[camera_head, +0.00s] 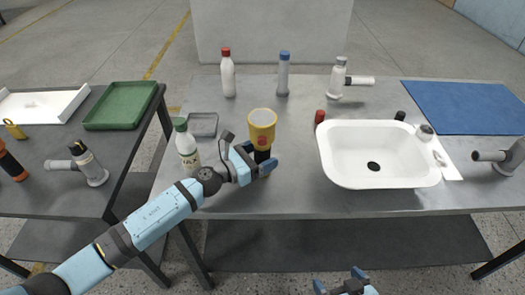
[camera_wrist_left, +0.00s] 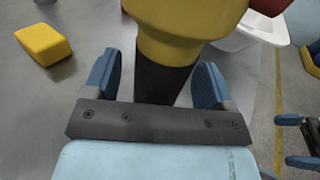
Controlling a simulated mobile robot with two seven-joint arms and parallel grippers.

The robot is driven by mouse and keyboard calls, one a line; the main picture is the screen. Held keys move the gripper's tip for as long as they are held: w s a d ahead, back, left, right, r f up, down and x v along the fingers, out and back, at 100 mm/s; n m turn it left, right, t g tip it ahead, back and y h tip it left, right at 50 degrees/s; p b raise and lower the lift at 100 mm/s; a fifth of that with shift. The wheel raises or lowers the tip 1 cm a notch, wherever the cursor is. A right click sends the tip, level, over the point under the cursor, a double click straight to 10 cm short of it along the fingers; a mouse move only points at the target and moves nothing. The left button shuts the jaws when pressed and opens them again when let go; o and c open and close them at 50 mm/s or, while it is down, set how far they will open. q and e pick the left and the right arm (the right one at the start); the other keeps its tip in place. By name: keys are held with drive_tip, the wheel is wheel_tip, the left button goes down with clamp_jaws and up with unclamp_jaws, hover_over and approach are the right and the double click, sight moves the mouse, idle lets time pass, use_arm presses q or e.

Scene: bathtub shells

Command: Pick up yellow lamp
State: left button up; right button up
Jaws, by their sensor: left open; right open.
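The yellow lamp (camera_head: 262,122) stands upright on the grey metal table, its wide yellow head above a dark handle. In the left wrist view the lamp's yellow head (camera_wrist_left: 185,25) fills the top middle, with its black handle (camera_wrist_left: 165,82) below. My left gripper (camera_head: 257,159) is at the handle. In the left wrist view its two blue fingers (camera_wrist_left: 158,78) are open, one on each side of the handle, with gaps visible. My right gripper (camera_head: 342,283) is open and empty at the bottom edge of the head view, away from the lamp.
A green-capped bottle (camera_head: 187,146) and a small grey tray (camera_head: 202,124) stand left of the lamp. A white sink (camera_head: 333,171) is to the right. A red-capped bottle (camera_head: 228,76) and a blue-capped bottle (camera_head: 283,77) stand behind. A yellow block (camera_wrist_left: 43,45) lies near my left gripper.

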use_arm(q)
drive_tip(key=shift+w+d, duration=0.15)
drive_tip(key=c, duration=1.1)
drive_tip(key=shift+r, duration=0.2)
wheel_tip(320, 180, up, 19)
drive_tip(key=p, duration=1.1)
hover_over(262, 118)
drive_tip(key=shift+f, duration=0.1)
drive_tip(key=shift+r, duration=0.5)
use_arm(e)
wheel_tip(262, 118, up, 7)
drive_tip(key=s, duration=0.1)
drive_tip(key=shift+d+f+n, duration=0.2)
drive_tip(key=shift+d+n, duration=0.1)
drive_tip(key=shift+d, duration=0.1)
use_arm(q)
drive_tip(key=shift+f, duration=0.2)
